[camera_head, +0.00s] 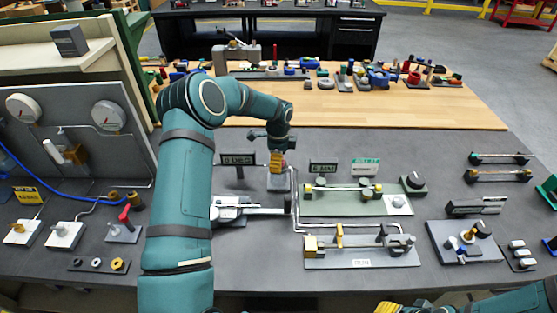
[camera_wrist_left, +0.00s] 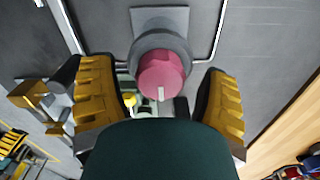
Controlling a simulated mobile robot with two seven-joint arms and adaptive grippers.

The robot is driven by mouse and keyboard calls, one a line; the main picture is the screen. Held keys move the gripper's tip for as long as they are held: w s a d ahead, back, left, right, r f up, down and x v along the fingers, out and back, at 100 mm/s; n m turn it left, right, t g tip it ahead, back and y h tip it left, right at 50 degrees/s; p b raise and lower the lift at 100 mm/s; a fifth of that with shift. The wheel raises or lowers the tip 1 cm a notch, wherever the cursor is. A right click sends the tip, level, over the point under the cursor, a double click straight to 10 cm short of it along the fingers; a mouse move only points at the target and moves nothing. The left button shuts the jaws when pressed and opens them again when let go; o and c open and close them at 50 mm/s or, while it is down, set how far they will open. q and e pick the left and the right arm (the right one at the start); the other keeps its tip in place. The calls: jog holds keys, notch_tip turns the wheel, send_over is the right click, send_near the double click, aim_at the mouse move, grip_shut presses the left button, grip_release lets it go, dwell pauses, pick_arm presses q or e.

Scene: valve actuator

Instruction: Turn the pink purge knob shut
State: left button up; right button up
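The pink purge knob (camera_wrist_left: 162,72) shows in the left wrist view. It is round, sits on a grey collar (camera_wrist_left: 158,45) over a grey plate, and has a white mark at its lower edge. My left gripper (camera_wrist_left: 157,84) is open, its yellow-padded fingers on either side of the knob with a gap on each side. In the head view my left gripper (camera_head: 277,162) points down over a small grey block, and the knob itself cannot be made out there. My right gripper (camera_head: 395,307) is only partly in view at the bottom edge, and its opening is unclear.
A dark sign (camera_head: 238,160) stands left of my left gripper. A green plate with a rail (camera_head: 345,203) and a grey fixture with brass parts (camera_head: 362,256) lie to the right. Pipes (camera_head: 296,205) run beside the gripper. Gauges (camera_head: 108,115) stand on a panel at left.

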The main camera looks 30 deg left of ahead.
pick_arm(q)
jog(key=c, duration=1)
jog(key=shift+f+n, duration=0.1)
jog(key=shift+n, duration=0.2)
jog(key=shift+c, duration=0.2)
jog(key=n+b, duration=0.1)
jog(key=n, duration=0.1)
jog(key=shift+n+b, duration=0.4)
jog(key=n+b, duration=0.1)
jog(key=n, duration=0.3)
jog(key=shift+n, duration=0.3)
jog(key=n+b, duration=0.1)
jog(key=n, duration=0.3)
jog(key=shift+n, duration=0.3)
jog(key=n, duration=0.4)
jog(key=shift+b, duration=0.35)
jog(key=shift+n, duration=0.3)
